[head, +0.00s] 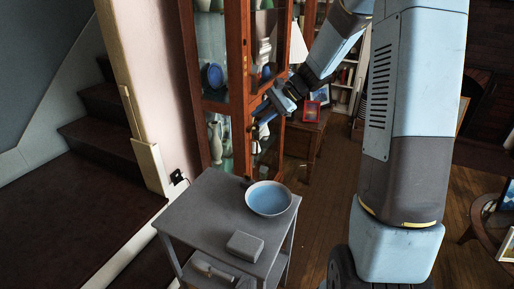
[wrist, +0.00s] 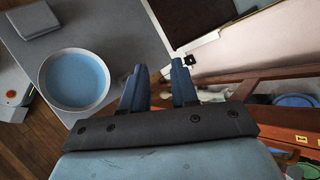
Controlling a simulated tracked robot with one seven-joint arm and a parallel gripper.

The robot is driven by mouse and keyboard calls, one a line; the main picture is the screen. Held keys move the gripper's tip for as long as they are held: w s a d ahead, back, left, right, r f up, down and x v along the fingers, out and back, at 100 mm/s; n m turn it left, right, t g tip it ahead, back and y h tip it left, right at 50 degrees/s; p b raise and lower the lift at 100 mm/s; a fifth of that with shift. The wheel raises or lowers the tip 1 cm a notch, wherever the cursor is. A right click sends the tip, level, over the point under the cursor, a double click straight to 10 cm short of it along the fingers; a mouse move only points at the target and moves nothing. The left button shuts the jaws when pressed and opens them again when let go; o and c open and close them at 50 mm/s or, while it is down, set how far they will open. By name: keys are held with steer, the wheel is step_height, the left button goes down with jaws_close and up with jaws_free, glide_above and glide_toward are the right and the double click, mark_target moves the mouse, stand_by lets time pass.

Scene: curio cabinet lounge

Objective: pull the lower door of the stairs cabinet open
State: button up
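The stairs cabinet (head: 239,110) is a tall reddish-brown wooden case with glass panes, standing beside the pale wall near the stairs. Its lower glazed part (head: 218,140) shows vases inside. My gripper (head: 264,111) is at the cabinet's right side, around the height of the rail between upper and lower panes. In the wrist view my gripper (wrist: 158,68) has its two blue fingers apart with nothing between them. Cabinet wood (wrist: 265,76) runs to the right of the fingers. I cannot tell whether they touch it.
A grey side table (head: 199,212) stands in front of the cabinet, carrying a blue bowl (head: 269,199) and a grey box (head: 245,246). Stairs (head: 85,135) are at the left. A wooden desk (head: 299,139) with a red frame stands behind. Wooden floor (head: 325,190) is clear right of the table.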

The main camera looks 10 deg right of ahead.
steer(key=w+d+f+m+t+y, duration=0.2)
steer(key=w+d+f+m, duration=0.15)
steer(key=w+f, duration=0.45)
steer(key=w+d+f+m+t+y, duration=0.25)
steer(key=w+f+m, duration=0.25)
steer(key=w+f, duration=0.25)
steer(key=w+d+f+m+t+h, duration=0.1)
steer(key=w+d+f+m+t, duration=0.15)
steer(key=f, duration=0.35)
steer(key=w+d+f+m+t, duration=0.2)
steer(key=f+m, duration=0.2)
steer(key=f, duration=0.2)
steer(key=w+d+f+m+t+h, duration=0.1)
steer(key=w+d+f+m+t, duration=0.15)
steer(key=f, duration=0.35)
glide_above(257, 155)
steer(key=shift+w, duration=0.3)
steer(key=shift+d, duration=0.1)
jaws_close()
